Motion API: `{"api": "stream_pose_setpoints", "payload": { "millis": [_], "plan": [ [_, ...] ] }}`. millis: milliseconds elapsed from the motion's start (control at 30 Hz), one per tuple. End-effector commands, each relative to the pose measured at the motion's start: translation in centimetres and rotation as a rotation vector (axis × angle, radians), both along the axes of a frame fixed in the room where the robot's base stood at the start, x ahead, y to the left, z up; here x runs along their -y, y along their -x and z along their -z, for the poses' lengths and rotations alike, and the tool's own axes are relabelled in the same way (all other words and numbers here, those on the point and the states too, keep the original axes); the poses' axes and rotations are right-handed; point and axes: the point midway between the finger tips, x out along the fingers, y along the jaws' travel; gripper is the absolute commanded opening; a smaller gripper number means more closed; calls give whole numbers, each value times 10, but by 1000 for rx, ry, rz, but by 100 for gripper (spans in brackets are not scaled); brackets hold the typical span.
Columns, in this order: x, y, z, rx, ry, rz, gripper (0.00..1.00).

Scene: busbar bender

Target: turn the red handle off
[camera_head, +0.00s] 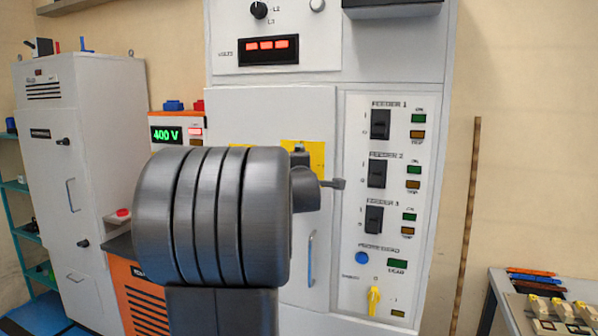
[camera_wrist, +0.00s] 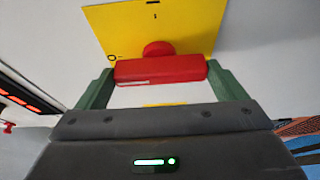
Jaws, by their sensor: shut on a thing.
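The red handle (camera_wrist: 160,70) shows in the wrist view as a bar lying across the picture, with a round red hub (camera_wrist: 158,48) behind it on a yellow plate (camera_wrist: 120,30). Marks are printed on the plate above and to the left of the hub. My gripper (camera_wrist: 160,74) has its two green fingers at the two ends of the bar and is shut on it. In the head view the yellow plate (camera_head: 318,158) shows in part on the grey cabinet door, but my arm hides the red handle and the fingers.
The grey cabinet (camera_head: 270,105) carries a panel of black feeder switches (camera_head: 377,173) and a yellow knob (camera_head: 374,300) right of my arm. An orange unit (camera_head: 140,290) reading 400 V and a white cabinet (camera_head: 95,150) stand left. A bench (camera_head: 510,300) with parts is at lower right.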

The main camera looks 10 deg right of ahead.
Motion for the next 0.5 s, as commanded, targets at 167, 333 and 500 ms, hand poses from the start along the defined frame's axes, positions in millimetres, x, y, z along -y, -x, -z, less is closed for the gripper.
{"api": "stream_pose_setpoints", "payload": {
  "millis": [167, 333, 500],
  "plan": [
    [0, 0, 0, -6, 10, 0, 50],
    [0, 0, 0, -7, 12, -1, 50],
    [0, 0, 0, -7, 12, -1, 100]
  ]
}}
